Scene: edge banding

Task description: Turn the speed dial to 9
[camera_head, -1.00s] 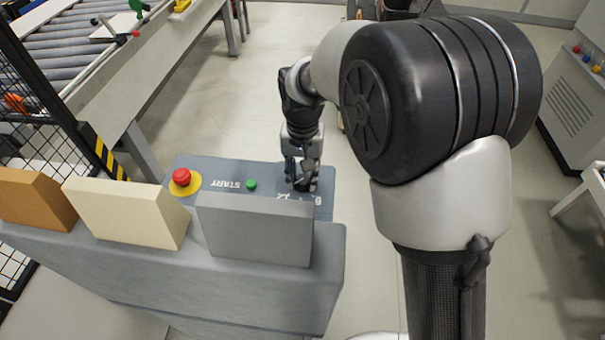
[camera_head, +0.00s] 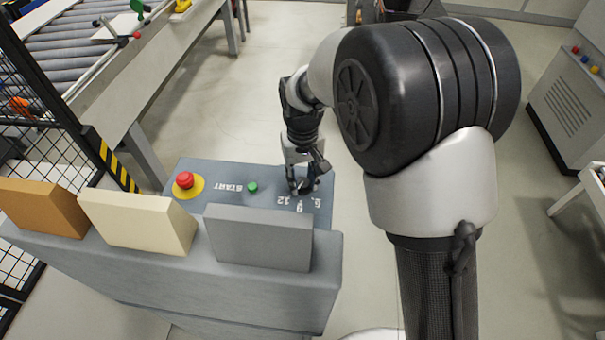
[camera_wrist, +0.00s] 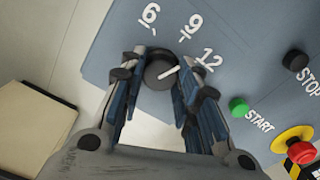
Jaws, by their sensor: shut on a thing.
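The speed dial (camera_wrist: 157,66) is a round black knob with a white pointer line on the panel. In the wrist view its pointer slants right and slightly up, toward the 12 mark (camera_wrist: 210,58) rather than the 9 (camera_wrist: 194,24). The 6 (camera_wrist: 150,14) lies further left. My gripper (camera_wrist: 158,60) has one finger on each side of the knob and is shut on it. In the head view my gripper (camera_head: 303,186) is down at the right end of the control panel (camera_head: 222,193) and largely hides the dial.
A green START button (camera_head: 252,187) and a red emergency stop (camera_head: 184,180) on a yellow disc sit left of the dial. The wrist view also shows a black STOP button (camera_wrist: 295,60). Grey (camera_head: 260,238), cream (camera_head: 137,221) and brown (camera_head: 42,208) blocks stand along the console's near ledge.

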